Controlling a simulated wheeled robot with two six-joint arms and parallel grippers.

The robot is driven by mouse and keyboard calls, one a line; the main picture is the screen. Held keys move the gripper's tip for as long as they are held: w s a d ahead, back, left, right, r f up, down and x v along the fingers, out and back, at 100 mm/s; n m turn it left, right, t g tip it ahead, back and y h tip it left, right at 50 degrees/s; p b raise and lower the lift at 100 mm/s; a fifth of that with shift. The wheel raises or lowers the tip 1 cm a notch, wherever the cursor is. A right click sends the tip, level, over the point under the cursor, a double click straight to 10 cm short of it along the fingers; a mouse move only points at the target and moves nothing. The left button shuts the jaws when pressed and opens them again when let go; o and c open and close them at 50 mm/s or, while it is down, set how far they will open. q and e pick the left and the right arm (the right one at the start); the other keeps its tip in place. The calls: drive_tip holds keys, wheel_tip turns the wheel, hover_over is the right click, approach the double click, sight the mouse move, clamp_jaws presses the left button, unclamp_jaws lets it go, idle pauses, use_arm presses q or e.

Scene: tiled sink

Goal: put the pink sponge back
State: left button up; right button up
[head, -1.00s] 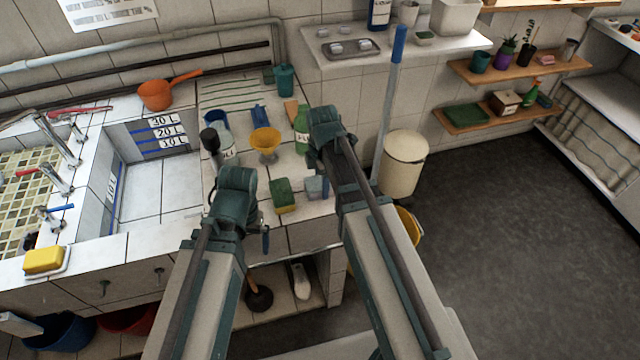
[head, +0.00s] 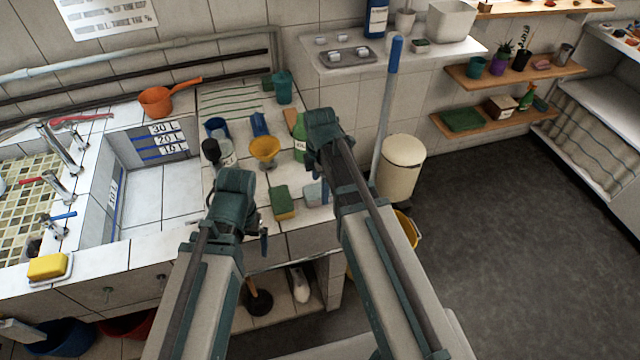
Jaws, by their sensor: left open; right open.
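A small pink block (head: 542,65) that looks like the pink sponge lies on the upper wooden wall shelf (head: 520,76) at the right, beside a metal cup. It is small and far off in the head view. My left gripper (head: 258,232) is over the front of the tiled counter, left of the green and yellow sponge. My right gripper (head: 320,180) is over the counter's right end, near that sponge and a pale block. Both are open and appear empty; my own wrists hide much of their fingers.
A green and yellow sponge (head: 284,203), a yellow funnel (head: 265,150) and bottles crowd the counter. A yellow sponge (head: 47,266) lies left. A blue-handled pole (head: 392,100) and a cream bin (head: 402,165) stand right. The floor (head: 520,240) at right is clear.

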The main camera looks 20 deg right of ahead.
sight(320, 189)
wheel_tip(320, 189, up, 10)
drive_tip(key=p, duration=0.8)
drive_tip(key=shift+p, duration=0.4)
drive_tip(key=shift+f, duration=0.25)
wheel_tip(320, 189, down, 12)
drive_tip(key=b, duration=1.2)
